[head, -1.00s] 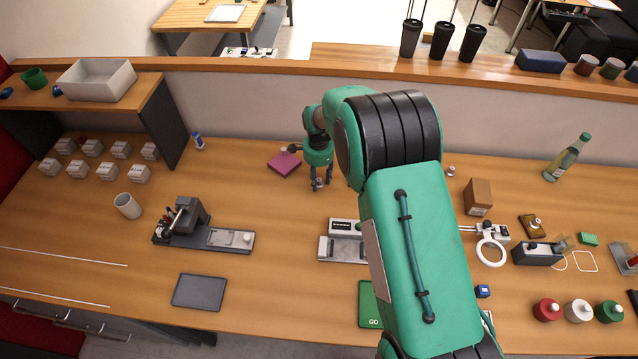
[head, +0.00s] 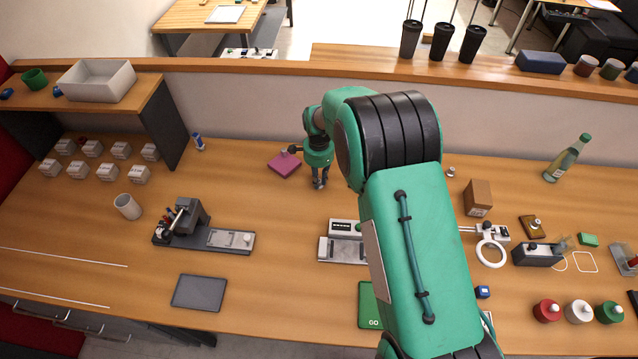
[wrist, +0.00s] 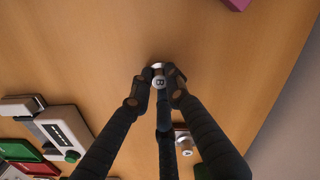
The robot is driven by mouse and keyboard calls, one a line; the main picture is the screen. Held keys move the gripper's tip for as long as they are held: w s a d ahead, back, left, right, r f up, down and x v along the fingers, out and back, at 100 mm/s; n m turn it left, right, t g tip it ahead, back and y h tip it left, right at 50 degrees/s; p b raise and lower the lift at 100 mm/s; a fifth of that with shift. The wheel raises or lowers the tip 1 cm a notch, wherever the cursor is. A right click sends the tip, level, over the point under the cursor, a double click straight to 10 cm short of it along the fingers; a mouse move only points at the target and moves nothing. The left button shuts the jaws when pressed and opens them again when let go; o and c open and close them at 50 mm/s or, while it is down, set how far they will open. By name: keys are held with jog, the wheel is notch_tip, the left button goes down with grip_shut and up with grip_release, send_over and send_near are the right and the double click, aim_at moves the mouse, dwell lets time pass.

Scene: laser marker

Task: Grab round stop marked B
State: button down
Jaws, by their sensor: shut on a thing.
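The round stop marked B (wrist: 159,82) is a small pale metal piece with a dark letter B on its top, in the wrist view. My gripper (wrist: 158,88) is shut on it, with the dark fingers on both sides of it, at the wooden table (wrist: 110,40). In the head view my gripper (head: 319,183) points down at the table's back half, and the stop is hidden by the fingers there. Another small round metal piece (wrist: 185,143) stands close by in the wrist view, partly behind a finger; I cannot tell its marking.
A magenta block (head: 285,164) lies just left of my gripper. A grey fixture with a dark display (head: 345,243) stands in front. A brown box (head: 478,196) stands to the right. The table between my gripper and the left fixture (head: 205,233) is clear.

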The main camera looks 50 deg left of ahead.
jog(key=shift+r, duration=0.1)
notch_tip(320, 180, up, 10)
dwell(0.7)
